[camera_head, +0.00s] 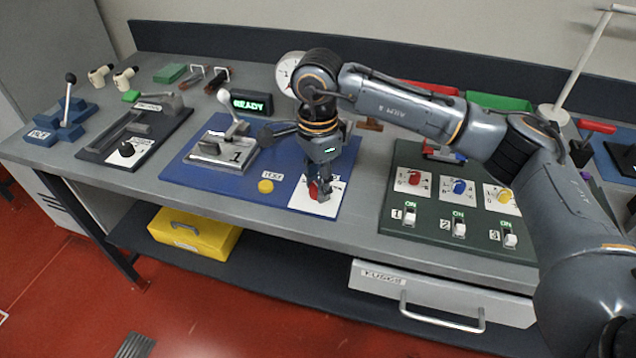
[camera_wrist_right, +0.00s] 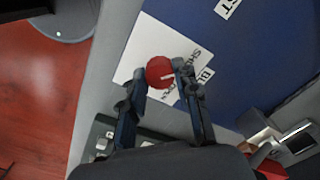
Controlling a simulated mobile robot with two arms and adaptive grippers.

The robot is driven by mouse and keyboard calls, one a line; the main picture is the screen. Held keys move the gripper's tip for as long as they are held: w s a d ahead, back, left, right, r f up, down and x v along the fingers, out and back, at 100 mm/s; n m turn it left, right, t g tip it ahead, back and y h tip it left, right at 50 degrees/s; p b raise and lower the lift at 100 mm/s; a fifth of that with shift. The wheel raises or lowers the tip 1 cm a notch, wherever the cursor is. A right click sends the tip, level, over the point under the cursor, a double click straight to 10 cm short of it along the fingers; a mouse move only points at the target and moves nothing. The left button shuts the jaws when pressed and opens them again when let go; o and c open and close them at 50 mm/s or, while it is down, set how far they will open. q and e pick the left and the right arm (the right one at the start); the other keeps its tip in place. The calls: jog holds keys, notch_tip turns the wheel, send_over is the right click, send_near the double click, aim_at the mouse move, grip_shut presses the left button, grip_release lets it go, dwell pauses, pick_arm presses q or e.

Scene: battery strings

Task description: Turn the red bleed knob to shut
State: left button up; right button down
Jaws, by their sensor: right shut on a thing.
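The red bleed knob (camera_head: 314,190) sits on a white label plate (camera_head: 330,206) at the front right of the blue board (camera_head: 218,176). Printed words on the plate are partly covered by the fingers. In the head view the gripper hides much of the knob. My left gripper is not in view.
A yellow button (camera_head: 265,186) and a lever block (camera_head: 222,152) stand left of the knob on the blue board. The green panel (camera_head: 388,226) with several knobs and switches lies to the right. A lit READY display (camera_head: 250,103) stands behind. The table's front edge is close.

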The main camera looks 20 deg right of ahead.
jog(key=c, duration=1)
grip_release()
jog(key=shift+r, duration=0.15)
notch_tip(320, 180, up, 12)
jog(key=shift+f, duration=0.15)
